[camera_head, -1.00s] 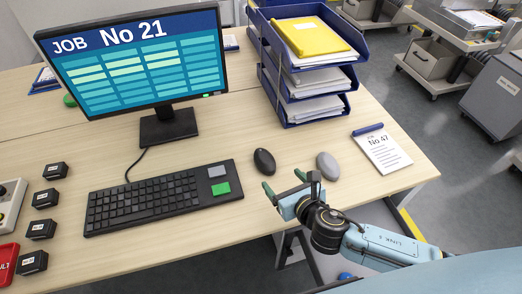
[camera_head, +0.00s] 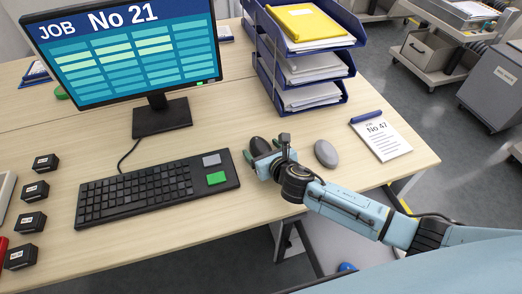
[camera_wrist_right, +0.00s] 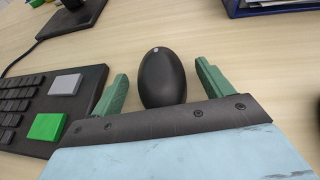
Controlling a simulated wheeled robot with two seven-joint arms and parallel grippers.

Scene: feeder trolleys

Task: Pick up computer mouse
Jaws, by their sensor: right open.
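A black computer mouse (camera_head: 259,146) lies on the wooden desk just right of the keyboard. My right gripper (camera_head: 266,154) is open around its near part in the head view and partly hides it. In the right wrist view, the black mouse (camera_wrist_right: 162,78) lies between the two green fingers of my right gripper (camera_wrist_right: 160,85), with a gap on each side. A grey mouse (camera_head: 326,154) lies on the desk to the right of the gripper. My left gripper is not in view.
A black keyboard (camera_head: 140,192) with a grey and a green key block is close on the left. A monitor (camera_head: 160,118), blue paper trays (camera_head: 308,104) and a notepad (camera_head: 385,140) stand behind and to the right. Several small black boxes (camera_head: 33,192) sit at the left.

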